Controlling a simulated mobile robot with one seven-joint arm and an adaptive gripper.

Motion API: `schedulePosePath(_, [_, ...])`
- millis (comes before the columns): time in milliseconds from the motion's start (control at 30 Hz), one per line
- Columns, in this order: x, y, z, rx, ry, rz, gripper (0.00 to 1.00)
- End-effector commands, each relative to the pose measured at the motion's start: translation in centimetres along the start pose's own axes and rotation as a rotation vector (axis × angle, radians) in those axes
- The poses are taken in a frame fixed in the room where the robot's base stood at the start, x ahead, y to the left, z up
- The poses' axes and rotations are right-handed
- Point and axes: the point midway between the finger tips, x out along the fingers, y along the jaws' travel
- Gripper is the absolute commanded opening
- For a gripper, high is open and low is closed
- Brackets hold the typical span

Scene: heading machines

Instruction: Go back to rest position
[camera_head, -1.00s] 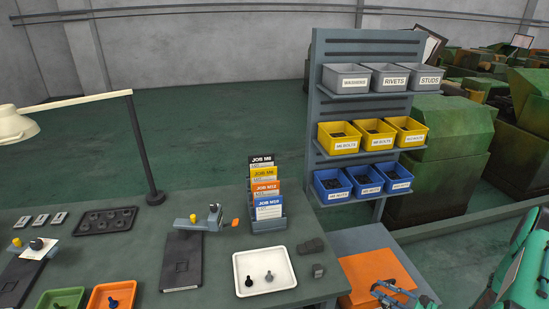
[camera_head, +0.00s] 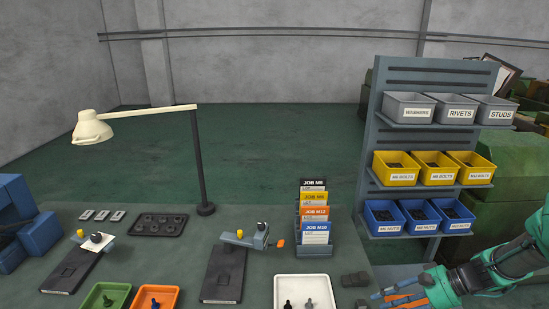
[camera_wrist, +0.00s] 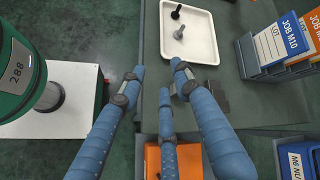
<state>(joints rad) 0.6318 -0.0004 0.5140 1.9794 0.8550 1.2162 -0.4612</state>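My gripper (camera_head: 398,292) is at the lower right of the head view, at the right of the workbench's front part. In the wrist view my gripper (camera_wrist: 160,76) has three blue fingers standing apart with nothing between them. The fingertips are near the bench edge, close to a white tray (camera_wrist: 203,58) that holds two dark bolts. The white tray also shows in the head view (camera_head: 290,281).
A grey rack (camera_head: 372,135) with grey, yellow and blue bins stands at the right. A card holder with job cards (camera_head: 315,228), a desk lamp (camera_head: 200,150), and green (camera_head: 88,297) and orange trays (camera_head: 140,292) are on the bench. An orange surface (camera_wrist: 188,160) lies below my fingers.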

Motion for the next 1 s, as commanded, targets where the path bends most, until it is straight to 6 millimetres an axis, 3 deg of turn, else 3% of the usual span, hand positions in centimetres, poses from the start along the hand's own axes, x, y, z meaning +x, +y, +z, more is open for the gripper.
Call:
schedulePosePath(100, [-0.3,-2.0,3.1,-0.078,0.008,0.098,0.32])
schedulePosePath(400, [-1.5,-4.8,10.1,-0.265,0.065,0.324,0.32])
schedulePosePath(1000, [-6.2,-7.6,21.5,-0.671,0.334,0.632,0.32])
